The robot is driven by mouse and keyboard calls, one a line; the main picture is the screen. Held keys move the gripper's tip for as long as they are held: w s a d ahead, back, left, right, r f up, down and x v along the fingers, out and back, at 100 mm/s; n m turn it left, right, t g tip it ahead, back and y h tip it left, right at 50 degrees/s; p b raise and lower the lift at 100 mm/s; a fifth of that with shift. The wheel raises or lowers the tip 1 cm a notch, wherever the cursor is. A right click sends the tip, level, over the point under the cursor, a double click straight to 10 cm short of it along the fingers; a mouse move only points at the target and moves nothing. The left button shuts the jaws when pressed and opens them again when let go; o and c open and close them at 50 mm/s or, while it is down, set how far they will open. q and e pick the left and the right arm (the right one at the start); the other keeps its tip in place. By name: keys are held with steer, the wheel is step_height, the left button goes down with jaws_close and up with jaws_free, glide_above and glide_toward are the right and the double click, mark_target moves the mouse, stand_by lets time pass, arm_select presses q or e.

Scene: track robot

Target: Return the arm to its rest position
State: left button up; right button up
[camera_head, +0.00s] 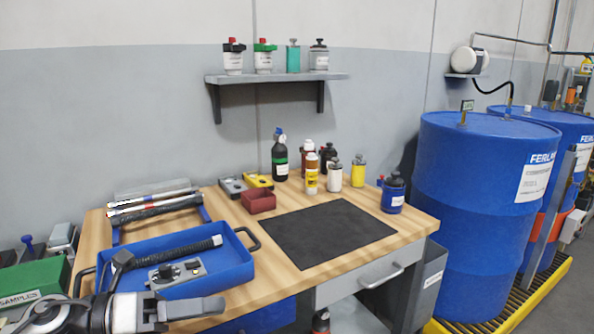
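My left gripper (192,308) is at the bottom left, in front of the near edge of the blue tray (239,262). A grey finger part points right; I cannot tell whether the gripper is open or shut, and I see nothing clearly held in it. My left arm comes in from the lower left corner, with white and black parts. My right arm and gripper are not in view. The tray holds a black ribbed tube (175,248) with a light end and a grey metal fixture (176,276). The gripper and arm hide part of the tray's near left side.
The wooden workbench (285,284) carries a black mat (330,232), a red bin (258,201), bottles, and a rack of rods (155,203). A green samples box (38,285) stands left. A blue drum (478,215) stands right. A wall shelf (275,78) hangs above.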

arm_select(q)
steer(key=s+f+m+t+y+p, duration=0.1)
steer(key=s+f+m+y, duration=0.3)
steer(key=f+m, duration=0.3)
steer(key=s+f+m+t+y, duration=0.2)
steer(key=s+f+m+y, duration=0.2)
steer(key=m, duration=1.1)
steer(key=s+f+m+t+y+p, duration=0.1)
steer(key=s+f+m+y, duration=0.3)
steer(key=f+m, duration=0.6)
steer(key=shift+s+f+m+t+y+p, duration=0.25)
steer(key=shift+m+t+y+p, duration=0.15)
steer(key=shift+m+t, duration=0.35)
